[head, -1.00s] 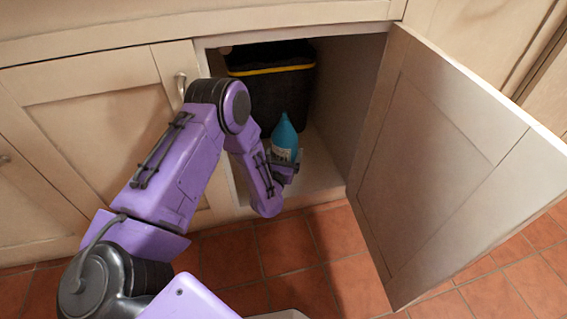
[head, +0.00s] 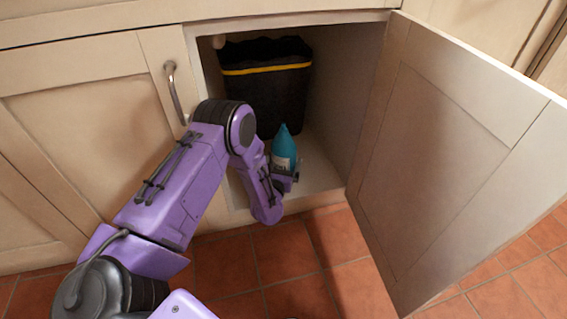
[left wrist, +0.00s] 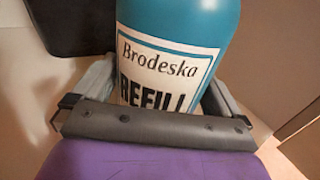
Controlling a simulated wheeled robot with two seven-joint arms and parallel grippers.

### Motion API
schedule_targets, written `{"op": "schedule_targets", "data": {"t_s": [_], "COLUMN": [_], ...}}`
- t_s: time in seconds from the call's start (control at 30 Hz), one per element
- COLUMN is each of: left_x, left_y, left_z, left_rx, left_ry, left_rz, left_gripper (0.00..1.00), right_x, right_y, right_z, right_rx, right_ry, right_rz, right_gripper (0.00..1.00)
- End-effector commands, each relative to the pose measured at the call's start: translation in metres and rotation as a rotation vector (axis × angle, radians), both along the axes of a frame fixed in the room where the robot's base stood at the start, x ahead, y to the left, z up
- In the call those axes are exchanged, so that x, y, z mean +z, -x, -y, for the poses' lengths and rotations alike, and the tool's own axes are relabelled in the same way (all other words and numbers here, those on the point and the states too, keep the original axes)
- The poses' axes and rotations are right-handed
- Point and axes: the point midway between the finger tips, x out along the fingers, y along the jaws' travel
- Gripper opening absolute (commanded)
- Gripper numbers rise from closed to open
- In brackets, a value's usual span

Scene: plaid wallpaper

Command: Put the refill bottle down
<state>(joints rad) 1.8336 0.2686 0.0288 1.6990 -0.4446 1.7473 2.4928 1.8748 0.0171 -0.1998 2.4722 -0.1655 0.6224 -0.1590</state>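The refill bottle (head: 284,150) is blue with a white label and a pointed top. It is inside the open cabinet, low over the cabinet floor (head: 318,179); I cannot tell whether its base touches the floor. My left gripper (head: 284,178) is around the lower part of the bottle. In the left wrist view the bottle (left wrist: 180,25) sits between the two fingers, which lie close against its sides, with the label reading "Brodeska REFILL". The bottle's base is hidden behind the gripper. My right gripper is not in view.
A black bin (head: 268,90) with a yellow band stands behind the bottle. The open cabinet door (head: 445,150) is on the right and a closed door (head: 85,125) with a metal handle is on the left. Cabinet floor to the bottle's right is clear.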

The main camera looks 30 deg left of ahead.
Motion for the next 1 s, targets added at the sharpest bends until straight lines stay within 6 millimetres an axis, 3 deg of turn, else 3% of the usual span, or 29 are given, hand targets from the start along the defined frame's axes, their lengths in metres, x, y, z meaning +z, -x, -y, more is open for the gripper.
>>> {"op": "schedule_targets", "data": {"t_s": [0.27,0.53,0.8,1.0], "left_x": [0.005,0.008,0.005,0.003], "left_y": [0.0,0.054,0.105,0.114], "left_z": [0.0,0.02,0.038,0.041], "left_rx": [-0.001,-0.002,-0.002,0.0], "left_ry": [-0.001,0.0,-0.001,-0.001], "left_rz": [0.0,-0.006,-0.004,0.0], "left_gripper": [1.0,1.0,1.0,1.0], "right_x": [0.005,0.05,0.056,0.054], "right_y": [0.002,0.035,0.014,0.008], "right_z": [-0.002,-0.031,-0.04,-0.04], "right_rx": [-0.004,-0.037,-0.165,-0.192], "right_ry": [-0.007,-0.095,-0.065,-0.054], "right_rz": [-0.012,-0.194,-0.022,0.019], "right_gripper": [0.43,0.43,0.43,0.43]}}
